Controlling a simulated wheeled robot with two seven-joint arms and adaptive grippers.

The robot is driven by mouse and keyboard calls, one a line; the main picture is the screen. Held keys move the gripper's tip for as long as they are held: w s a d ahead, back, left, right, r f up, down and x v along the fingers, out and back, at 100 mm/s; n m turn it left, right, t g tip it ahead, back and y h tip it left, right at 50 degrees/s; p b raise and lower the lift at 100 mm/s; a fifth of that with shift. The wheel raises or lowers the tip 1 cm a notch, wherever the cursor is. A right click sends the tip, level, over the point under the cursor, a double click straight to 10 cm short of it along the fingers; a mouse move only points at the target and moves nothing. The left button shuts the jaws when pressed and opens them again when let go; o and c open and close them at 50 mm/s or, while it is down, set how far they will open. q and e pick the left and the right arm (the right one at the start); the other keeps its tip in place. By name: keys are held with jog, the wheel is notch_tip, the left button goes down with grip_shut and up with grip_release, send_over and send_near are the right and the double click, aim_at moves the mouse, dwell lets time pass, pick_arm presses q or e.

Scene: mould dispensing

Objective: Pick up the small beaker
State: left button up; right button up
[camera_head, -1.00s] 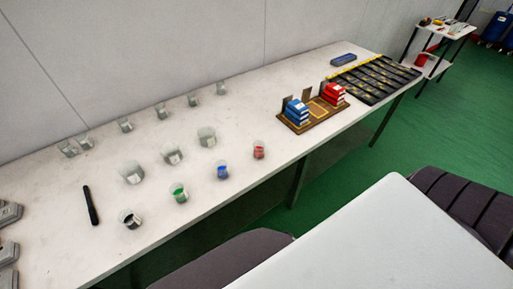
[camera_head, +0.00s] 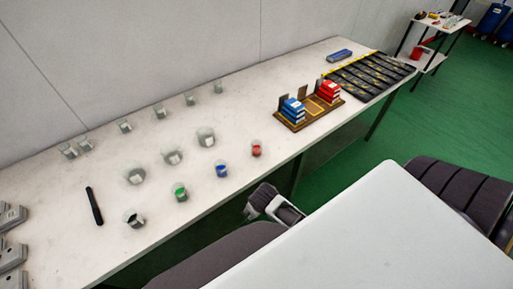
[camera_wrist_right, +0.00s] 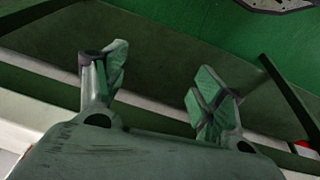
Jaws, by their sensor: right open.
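Several small clear beakers stand in a back row on the white table, one of them a small beaker (camera_head: 125,126) near the middle of that row. Larger clear beakers (camera_head: 205,136) stand in front of them. Small beakers with black (camera_head: 133,217), green (camera_head: 180,192), blue (camera_head: 221,170) and red (camera_head: 256,149) contents form the front row. I cannot tell which beaker is meant. My right gripper (camera_head: 260,202) is just off the table's front edge, apart from all beakers. In the right wrist view it (camera_wrist_right: 156,85) is open and empty. My left gripper is not in view.
A brown rack (camera_head: 309,113) with blue and red boxes stands right of the beakers, with a dark mould tray (camera_head: 368,76) beyond it. A black pen-like object (camera_head: 94,206) lies at the left, near grey stacked pieces (camera_head: 11,253). The table's front edge (camera_head: 230,196) is clear.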

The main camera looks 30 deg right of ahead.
notch_tip(320, 180, up, 11)
jog(key=w+a+m+t+h+p, duration=0.1)
jog(key=w+a+m+h, duration=0.1)
jog(key=w+m, duration=0.1)
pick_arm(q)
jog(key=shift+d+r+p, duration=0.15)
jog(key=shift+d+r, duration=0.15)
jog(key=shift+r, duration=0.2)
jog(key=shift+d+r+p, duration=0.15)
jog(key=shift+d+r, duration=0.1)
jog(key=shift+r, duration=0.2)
pick_arm(e)
jog(key=m+t+h, duration=0.6)
jog(key=m, duration=0.1)
send_near(257, 151)
jog(key=shift+v, duration=1.1)
jog(key=shift+d+f, duration=0.1)
jog(key=shift+f, duration=0.05)
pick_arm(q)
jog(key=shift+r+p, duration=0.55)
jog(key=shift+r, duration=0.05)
pick_arm(e)
jog(key=shift+x, duration=4.15)
